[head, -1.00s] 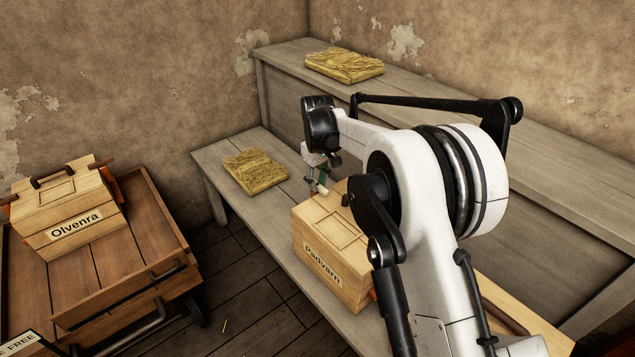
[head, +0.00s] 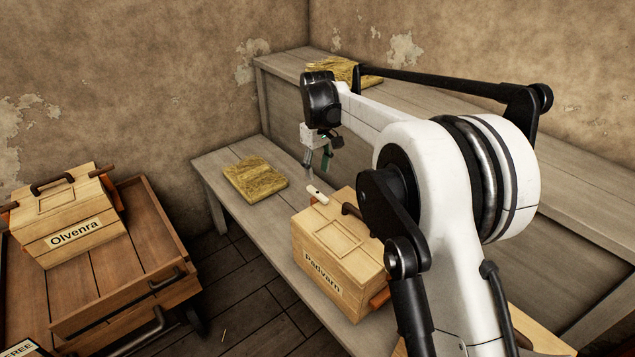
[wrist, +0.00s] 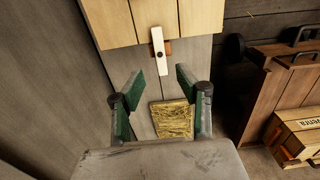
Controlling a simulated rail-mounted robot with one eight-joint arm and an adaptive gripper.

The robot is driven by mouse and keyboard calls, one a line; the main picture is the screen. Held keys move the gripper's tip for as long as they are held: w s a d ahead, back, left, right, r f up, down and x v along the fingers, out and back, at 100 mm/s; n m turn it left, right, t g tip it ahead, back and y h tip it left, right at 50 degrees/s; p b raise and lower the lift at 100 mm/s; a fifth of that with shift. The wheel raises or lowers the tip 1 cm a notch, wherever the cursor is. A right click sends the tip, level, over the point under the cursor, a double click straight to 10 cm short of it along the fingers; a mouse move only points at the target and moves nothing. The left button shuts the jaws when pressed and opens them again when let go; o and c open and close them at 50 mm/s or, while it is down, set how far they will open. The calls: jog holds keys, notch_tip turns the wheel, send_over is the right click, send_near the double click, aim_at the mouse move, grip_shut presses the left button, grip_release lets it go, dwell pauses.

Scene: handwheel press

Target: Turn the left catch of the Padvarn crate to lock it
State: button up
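The Padvarn crate (head: 335,262) is a pale wooden box with a name label, standing on the low bench. Its white catch (head: 317,195) shows at the far left end of the crate. In the wrist view the catch (wrist: 160,58) lies roughly square across the crate's edge, over a brown-orange block, with a dark pivot dot. My gripper (head: 318,165) is above the catch and apart from it. In the wrist view my gripper (wrist: 161,83) is open, its green-padded fingers spread with nothing between them. The crate's other end is partly hidden by my arm.
A straw pad (head: 256,179) lies on the low bench (head: 222,160) beyond the crate. Another pad (head: 345,68) lies on the higher bench behind. The Olvenra crate (head: 70,215) sits on a wooden cart (head: 125,300) at left. The space above the low bench's far end is clear.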

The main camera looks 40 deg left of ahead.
jog(key=shift+r, duration=1.9)
jog(key=w+d+r+m+t+p, duration=0.1)
jog(key=w+d+r+m, duration=0.1)
jog(key=d+r, duration=0.55)
jog(key=w+d+r+m, duration=0.1)
jog(key=w+d+r, duration=0.25)
jog(key=d, duration=0.65)
jog(key=s+d+r+m+t+y, duration=0.1)
jog(key=d+r, duration=0.2)
jog(key=d, duration=0.3)
jog(key=s+d+r+m+p, duration=0.1)
jog(key=d+r+m, duration=0.15)
jog(key=d, duration=0.45)
jog(key=s+d+r+m+t+y, duration=0.1)
jog(key=d+r, duration=0.2)
jog(key=d, duration=0.3)
jog(key=s+d+r+m+t+p, duration=0.1)
jog(key=s+d+m, duration=0.1)
jog(key=s+d, duration=0.5)
jog(key=s+d+m+t+p, duration=0.15)
jog(key=s+d, duration=0.25)
jog(key=d, duration=0.7)
jog(key=s+d+f+m+t+h, duration=0.1)
jog(key=s+d+f+m, duration=0.3)
jog(key=s+d, duration=0.8)
notch_tip(320, 180, down, 3)
jog(key=shift+s+r+m+t+h, duration=0.1)
jog(key=shift+s+m+t+h, duration=0.25)
jog(key=shift+s+h, duration=0.15)
